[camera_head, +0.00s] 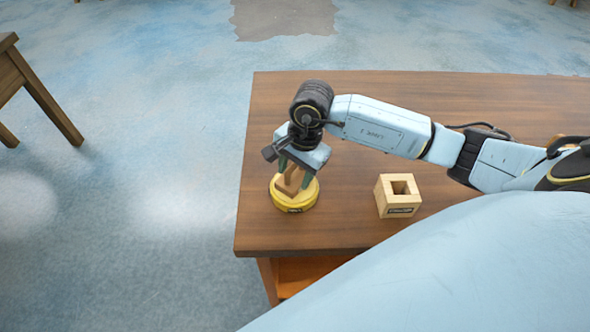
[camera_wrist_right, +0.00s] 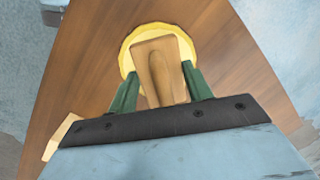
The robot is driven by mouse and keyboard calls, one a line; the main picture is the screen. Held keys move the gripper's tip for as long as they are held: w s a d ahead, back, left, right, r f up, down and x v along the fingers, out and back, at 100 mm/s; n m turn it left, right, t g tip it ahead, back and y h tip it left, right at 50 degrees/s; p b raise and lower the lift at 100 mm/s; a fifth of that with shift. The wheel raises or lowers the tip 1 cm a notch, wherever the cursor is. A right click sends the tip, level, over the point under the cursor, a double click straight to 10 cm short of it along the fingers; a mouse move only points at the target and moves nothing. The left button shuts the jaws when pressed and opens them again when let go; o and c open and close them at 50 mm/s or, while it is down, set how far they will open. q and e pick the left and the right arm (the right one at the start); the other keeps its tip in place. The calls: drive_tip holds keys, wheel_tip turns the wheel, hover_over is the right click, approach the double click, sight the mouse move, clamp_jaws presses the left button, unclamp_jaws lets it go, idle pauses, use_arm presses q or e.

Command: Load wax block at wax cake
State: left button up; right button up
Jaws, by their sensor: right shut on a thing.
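The yellow round wax cake (camera_head: 294,204) lies near the left end of the wooden table. In the right wrist view the wax cake (camera_wrist_right: 127,57) shows as a yellow disc behind the held thing. My right gripper (camera_head: 294,177) is shut on a brown wooden block (camera_head: 289,181), likely the wax block, and holds it over the cake. The block (camera_wrist_right: 160,65) sits between the green fingers in the wrist view. I cannot tell whether it touches the cake. My left gripper is not in view.
A light wooden box (camera_head: 398,196) with a square hole stands on the table (camera_head: 340,215) to the right of the cake. Its edge also shows in the wrist view (camera_wrist_right: 62,135). The table's left and front edges are close to the cake. Another wooden piece of furniture (camera_head: 40,95) stands at far left.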

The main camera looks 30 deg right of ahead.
sight(293, 164)
drive_tip(key=shift+f+b, duration=0.6)
drive_tip(key=shift+b, duration=0.15)
idle(1.9)
drive_tip(key=shift+r+p, duration=2.05)
drive_tip(key=shift+r, duration=1.55)
